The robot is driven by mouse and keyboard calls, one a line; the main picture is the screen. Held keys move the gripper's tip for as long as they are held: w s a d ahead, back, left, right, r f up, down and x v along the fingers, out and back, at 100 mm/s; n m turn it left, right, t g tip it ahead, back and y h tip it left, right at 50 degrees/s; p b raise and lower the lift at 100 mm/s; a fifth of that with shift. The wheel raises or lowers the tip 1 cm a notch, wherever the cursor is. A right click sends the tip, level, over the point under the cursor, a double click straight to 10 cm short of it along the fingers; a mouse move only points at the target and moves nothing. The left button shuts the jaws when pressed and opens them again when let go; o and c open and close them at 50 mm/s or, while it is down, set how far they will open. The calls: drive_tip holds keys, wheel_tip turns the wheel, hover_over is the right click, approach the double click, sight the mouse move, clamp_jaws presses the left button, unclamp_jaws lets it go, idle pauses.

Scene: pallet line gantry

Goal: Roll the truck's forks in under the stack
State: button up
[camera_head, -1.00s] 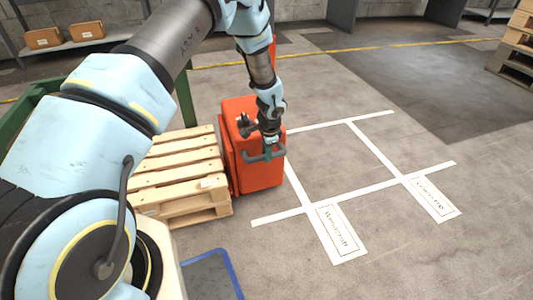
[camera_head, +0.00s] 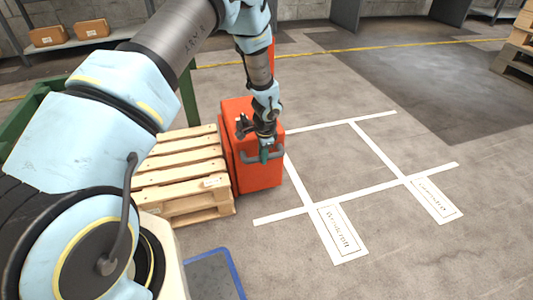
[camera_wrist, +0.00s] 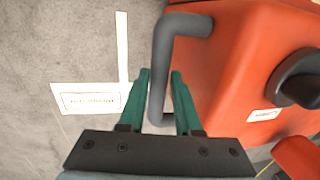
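The truck (camera_head: 250,170) is an orange-red box standing on the floor against the right end of the stack of pale wooden pallets (camera_head: 180,165). Its grey handle (camera_head: 250,160) sticks out on the side facing away from the stack. In the wrist view the bent handle bar (camera_wrist: 160,65) runs between my green fingers.
White floor lines (camera_head: 350,200) with labelled boxes mark bays right of the truck, and that floor is clear. A green frame (camera_head: 30,125) stands behind the stack. A blue-edged mat (camera_head: 215,275) lies in front. More pallets (camera_head: 515,65) stand far right.

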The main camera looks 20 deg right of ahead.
drive_tip(key=o, duration=0.4)
drive_tip(key=shift+d, duration=0.1)
drive_tip(key=shift+r, duration=0.1)
drive_tip(key=r+p, duration=0.1)
drive_tip(key=r, duration=0.2)
drive_tip(key=s+r, duration=0.1)
drive_tip(key=r, duration=0.3)
drive_tip(key=s+r+p, duration=0.1)
drive_tip(key=r, duration=0.2)
drive_tip(key=shift+r+p, duration=0.2)
drive_tip(key=shift+p, duration=0.15)
